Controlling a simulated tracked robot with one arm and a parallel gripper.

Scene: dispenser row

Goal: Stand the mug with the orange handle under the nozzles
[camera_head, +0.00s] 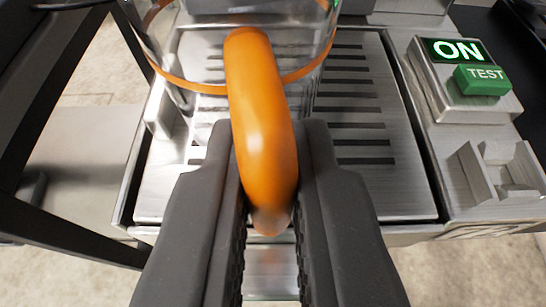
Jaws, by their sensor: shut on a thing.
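The mug (190,60) is clear with an orange band around it. It shows at the top of the view, over the slotted metal drip tray (375,190), and its upper part is cut off by the frame. Its orange handle (262,120) points toward me. My gripper (265,185) is shut on the handle, with one dark finger on each side. I cannot tell whether the mug's base touches the tray. The nozzles are not in view.
A control box with a lit ON sign (457,50) and a green TEST button (483,80) stands right of the tray. Below it is a small metal bracket (500,172). A dark frame post (45,100) runs along the left.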

